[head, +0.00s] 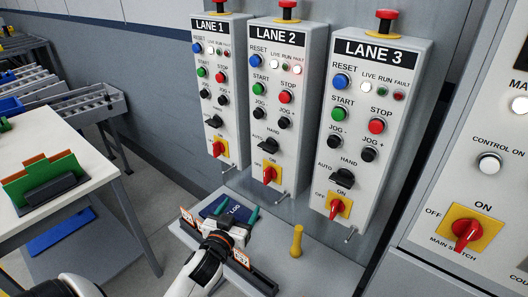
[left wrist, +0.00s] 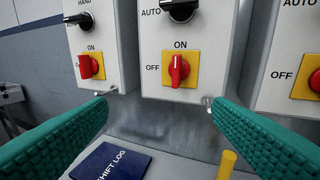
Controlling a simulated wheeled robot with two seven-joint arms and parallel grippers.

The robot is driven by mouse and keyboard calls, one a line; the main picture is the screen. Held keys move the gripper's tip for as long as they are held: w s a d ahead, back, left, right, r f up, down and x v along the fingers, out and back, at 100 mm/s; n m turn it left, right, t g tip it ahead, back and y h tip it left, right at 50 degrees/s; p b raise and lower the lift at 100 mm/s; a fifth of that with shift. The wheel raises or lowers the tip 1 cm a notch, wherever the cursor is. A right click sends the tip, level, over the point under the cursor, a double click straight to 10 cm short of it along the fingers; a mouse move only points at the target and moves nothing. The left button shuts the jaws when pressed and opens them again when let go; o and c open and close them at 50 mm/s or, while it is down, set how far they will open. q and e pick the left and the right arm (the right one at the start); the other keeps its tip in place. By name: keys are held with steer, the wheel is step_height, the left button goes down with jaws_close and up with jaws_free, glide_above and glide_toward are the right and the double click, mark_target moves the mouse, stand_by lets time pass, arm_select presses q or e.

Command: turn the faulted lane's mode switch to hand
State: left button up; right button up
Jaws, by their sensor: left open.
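Three panels hang on the wall: lane 1 (head: 221,20), lane 2 (head: 313,95) and lane 3 (head: 400,60). On lane 2 the fault lamp (head: 297,70) looks bright; on lanes 1 and 3 it looks dark red. Lane 2's black mode switch (head: 272,145) sits above its red and yellow main switch (head: 270,173). In the left wrist view this mode switch (left wrist: 181,10) is cut by the top edge; its handle seems turned toward AUTO. My left gripper (head: 237,212) is open and empty, below and in front of lane 2. My right gripper is not in view.
A shelf below the panels holds a dark blue shift log (left wrist: 112,163) and a yellow post (head: 297,241). Thin pegs stick out at the panels' lower edges. A larger main panel (head: 450,200) stands right, a white table (head: 80,140) left.

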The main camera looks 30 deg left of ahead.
mark_target(268, 147)
arm_select(q)
steer(key=w+a+r+m+t+h+p, duration=0.1)
steer(key=w+r+m+t+h+p, duration=0.2)
steer(key=w+r+t+h, duration=0.3)
steer(key=w+r+m, duration=0.1)
steer(key=w+r, duration=0.3)
steer(key=w, duration=0.3)
steer(key=shift+w+r, duration=0.3)
steer(key=shift+w, duration=0.05)
steer(key=shift+a, duration=0.1)
steer(key=c, duration=1)
